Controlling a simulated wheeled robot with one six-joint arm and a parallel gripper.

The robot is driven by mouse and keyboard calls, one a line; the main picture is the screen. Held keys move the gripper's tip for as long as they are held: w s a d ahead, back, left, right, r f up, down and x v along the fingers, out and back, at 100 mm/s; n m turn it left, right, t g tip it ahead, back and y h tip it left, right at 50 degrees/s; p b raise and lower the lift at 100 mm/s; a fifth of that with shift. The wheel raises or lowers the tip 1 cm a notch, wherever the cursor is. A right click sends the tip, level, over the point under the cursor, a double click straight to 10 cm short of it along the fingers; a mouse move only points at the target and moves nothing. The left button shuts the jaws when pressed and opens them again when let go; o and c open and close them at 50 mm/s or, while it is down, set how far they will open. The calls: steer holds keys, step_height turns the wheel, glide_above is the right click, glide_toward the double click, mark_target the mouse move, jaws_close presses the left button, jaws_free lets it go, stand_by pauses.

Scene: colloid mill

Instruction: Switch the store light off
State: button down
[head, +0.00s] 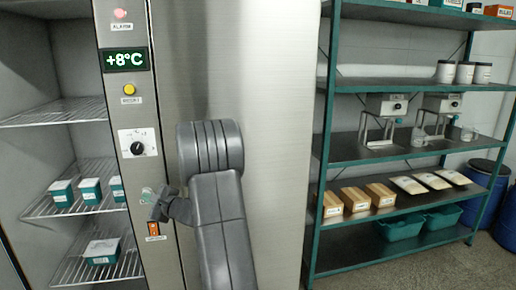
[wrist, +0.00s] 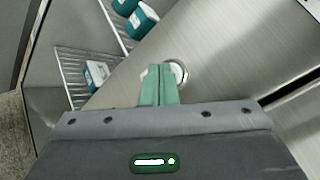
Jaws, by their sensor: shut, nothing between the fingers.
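An orange-lit rocker switch (head: 154,229) sits low on the steel control panel (head: 112,120); the small label by it is too blurred to read surely. My gripper (head: 150,196) is at the panel just above this switch. Its green fingers (wrist: 159,84) are shut and empty in the wrist view. A round metal fitting (wrist: 178,72) shows just behind the fingertips and is partly hidden by them. I cannot tell whether the fingertips touch it. The rocker switch is not seen in the wrist view.
Left is an open cabinet with wire shelves (head: 60,115) and teal boxes (head: 90,190). A green rack (head: 330,150) stands right.

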steer(key=shift+w, duration=0.1)
steer(key=shift+f+b, duration=0.1)
steer(key=shift+b, duration=0.3)
steer(key=shift+s, duration=0.4)
steer(key=s+d+b, duration=0.1)
steer(key=s+b, duration=0.4)
steer(key=s, duration=0.1)
steer(key=shift+d, duration=0.25)
steer(key=shift+w, duration=0.1)
